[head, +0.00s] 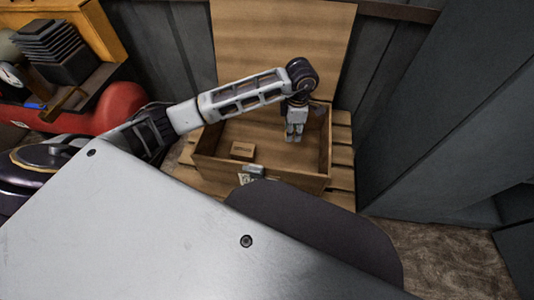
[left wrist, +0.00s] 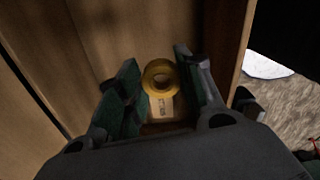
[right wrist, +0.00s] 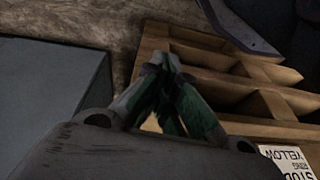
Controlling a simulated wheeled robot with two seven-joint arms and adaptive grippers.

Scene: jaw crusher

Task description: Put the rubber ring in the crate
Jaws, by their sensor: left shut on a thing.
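The wooden crate (head: 262,172) stands open with its lid (head: 285,45) raised at the back. My left gripper (head: 293,138) points down inside the crate, toward its right side. In the left wrist view, the yellow rubber ring (left wrist: 161,77) sits between the fingers of my left gripper (left wrist: 160,78), which are shut on it at its sides. The ring cannot be made out in the head view. My right gripper (right wrist: 167,62) shows only in the right wrist view, its fingertips together with nothing seen between them.
A small brown box (head: 242,150) lies inside the crate at the left. The crate rests on a slatted pallet (head: 341,158). Dark wall panels (head: 440,100) stand close on the right. A red rounded body (head: 100,112) is at the left. A wooden slatted frame (right wrist: 225,80) is beyond my right gripper.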

